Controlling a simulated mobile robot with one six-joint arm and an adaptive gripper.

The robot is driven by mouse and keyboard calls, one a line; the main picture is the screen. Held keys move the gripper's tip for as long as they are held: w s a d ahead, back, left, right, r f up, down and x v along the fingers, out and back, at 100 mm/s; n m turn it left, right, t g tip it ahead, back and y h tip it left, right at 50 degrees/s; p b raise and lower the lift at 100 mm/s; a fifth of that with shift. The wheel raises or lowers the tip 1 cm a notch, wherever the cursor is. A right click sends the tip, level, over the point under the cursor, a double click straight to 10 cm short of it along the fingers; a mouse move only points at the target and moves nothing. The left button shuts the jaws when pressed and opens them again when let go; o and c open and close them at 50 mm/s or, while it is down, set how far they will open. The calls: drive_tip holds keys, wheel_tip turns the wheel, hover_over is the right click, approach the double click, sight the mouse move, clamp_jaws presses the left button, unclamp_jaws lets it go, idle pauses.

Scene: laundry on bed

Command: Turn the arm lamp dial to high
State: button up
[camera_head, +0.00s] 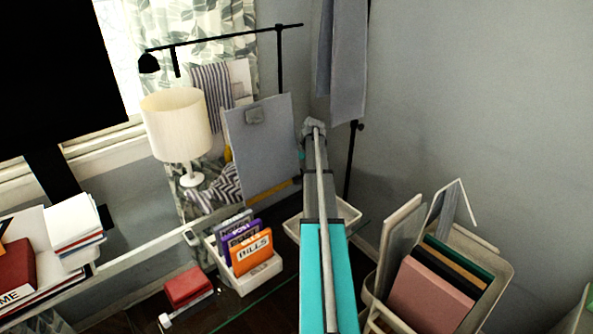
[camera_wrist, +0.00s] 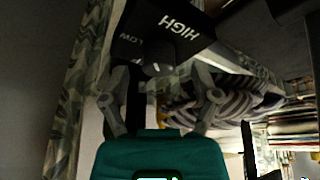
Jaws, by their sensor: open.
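The arm lamp's black control box fills the top of the wrist view, with white HIGH and LOW labels on it. Its dark round dial (camera_wrist: 158,60) sits at the near edge, between the two labels. Its setting is too dark to tell. My gripper (camera_wrist: 160,73) is open, with one grey finger on each side of the dial. I cannot tell whether either finger touches it. In the head view the black arm lamp (camera_head: 225,37) stretches across the window with its shade at the left. There my own arm reaches toward the back wall, and the dial cannot be made out.
A cream table lamp (camera_head: 177,125) stands at the window. A grey board (camera_head: 262,148) leans just left of my arm. A white bin of folders (camera_head: 262,279) and a beige basket (camera_head: 497,262) stand either side below. Striped cloth (camera_wrist: 225,102) lies beyond the gripper.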

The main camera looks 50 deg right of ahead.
drive_tip(key=shift+w+a+f+b, duration=0.1)
drive_tip(key=shift+w+f+b, duration=0.1)
drive_tip(key=shift+f+b, duration=0.3)
drive_tip(key=shift+f, duration=0.1)
clamp_jaws()
